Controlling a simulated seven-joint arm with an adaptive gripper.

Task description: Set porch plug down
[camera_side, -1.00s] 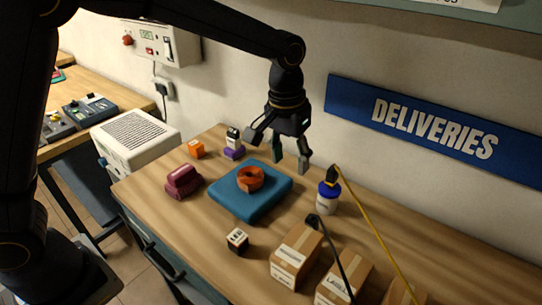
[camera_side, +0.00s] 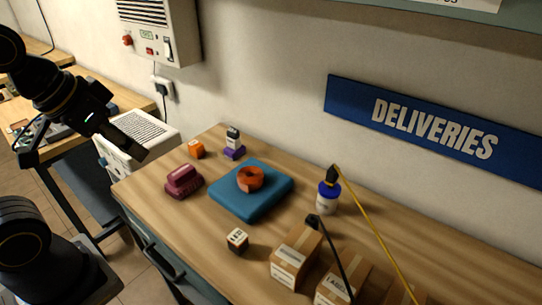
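My gripper (camera_side: 84,148) is at the left, off the bench's left end, in front of the white vented unit. Its fingers are spread wide and I see nothing between them. A black plug (camera_side: 332,174) on a yellow cable sits at the top of a white jar with a blue lid (camera_side: 327,197). Another black plug (camera_side: 312,221) on a black cable is at the back edge of a cardboard box (camera_side: 297,255). I cannot tell from labels which is the porch plug. My gripper is well apart from both.
The wooden bench (camera_side: 205,222) holds a blue pad (camera_side: 232,205) with an orange ring (camera_side: 250,179), a maroon block (camera_side: 184,182), an orange block (camera_side: 196,149), a purple-based item (camera_side: 234,150) and a small labelled cube (camera_side: 237,240). Several boxes stand front right. A white vented unit (camera_side: 143,132) stands left.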

